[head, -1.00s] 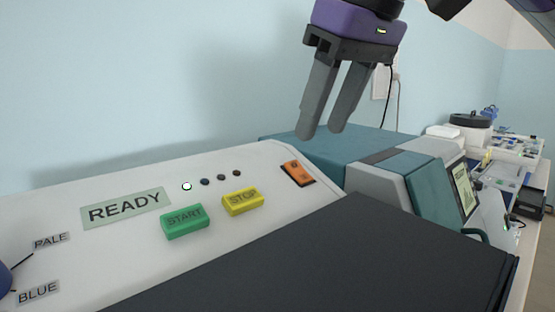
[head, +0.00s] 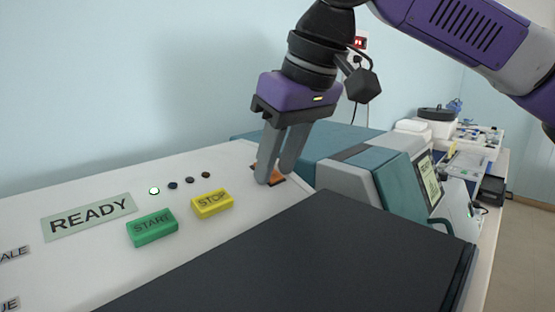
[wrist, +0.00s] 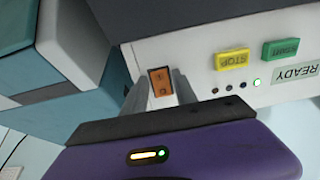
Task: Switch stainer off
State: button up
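The stainer's white panel (head: 110,260) carries an orange rocker switch (head: 277,180) in a dark frame at its far right end. The switch also shows in the wrist view (wrist: 160,81), with faint marks on it; which side is pressed I cannot tell. My gripper (head: 275,178) points down right over the switch, its fingers hiding much of it in the head view. In the wrist view the two fingers stand apart with the switch between them and nothing held. Whether a fingertip touches it is unclear. The display (head: 90,217) reads READY, and the leftmost lamp (head: 155,190) is lit.
A green START button (head: 152,227) and a yellow STOP button (head: 212,204) are left of the switch. A dark lid (head: 300,255) lies in front. A teal and grey machine (head: 385,180) stands close on the right. The wall is behind.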

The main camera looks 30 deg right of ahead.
grip_shut()
jog(key=r+g+p, duration=0.1)
jog(key=p, duration=0.2)
jog(key=shift+w, duration=0.15)
jog(key=g+p, duration=0.1)
jog(key=p, duration=0.2)
jog(key=shift+w+a+h, duration=0.1)
jog(key=shift+w+h, duration=0.05)
jog(key=shift+h, duration=0.15)
jog(key=shift+f+g+p, duration=0.1)
jog(key=shift+g+p, duration=0.2)
jog(key=shift+p, duration=0.45)
jog(key=shift+f, duration=0.1)
jog(key=shift+o, duration=1.9)
grip_release()
